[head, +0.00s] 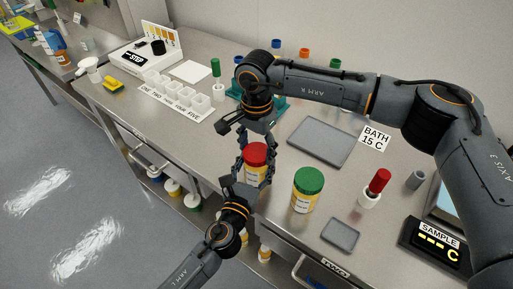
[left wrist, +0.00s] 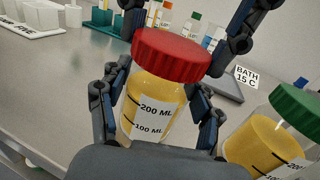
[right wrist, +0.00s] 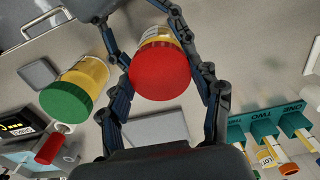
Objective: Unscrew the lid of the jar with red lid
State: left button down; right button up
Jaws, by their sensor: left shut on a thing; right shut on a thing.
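The jar with the red lid (head: 256,154) stands near the front edge of the steel bench. Its body (left wrist: 150,100) is clear with yellow contents and a volume scale, and the red lid (left wrist: 172,54) sits on top. My left gripper (left wrist: 160,118) is shut on the jar body from the front. My right gripper (right wrist: 162,75) comes from above, with its fingers on both sides of the red lid (right wrist: 160,72), shut on it. In the head view my right gripper (head: 256,140) hides part of the lid.
A green-lidded jar (head: 306,188) stands close on the right. A grey pad (head: 320,141) marked BATH 15 C lies behind, with a red-capped bottle (head: 374,188) and SAMPLE display (head: 436,242) further right. White cups (head: 182,94) and a tube rack (right wrist: 265,130) stand on the other side.

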aim_at(256, 151)
pick_arm(q)
jog(key=shift+f, duration=0.1)
pick_arm(e)
jog(key=shift+r, duration=1)
jog(key=shift+r, duration=2)
pick_arm(q)
jog(key=shift+c, duration=1)
grip_release()
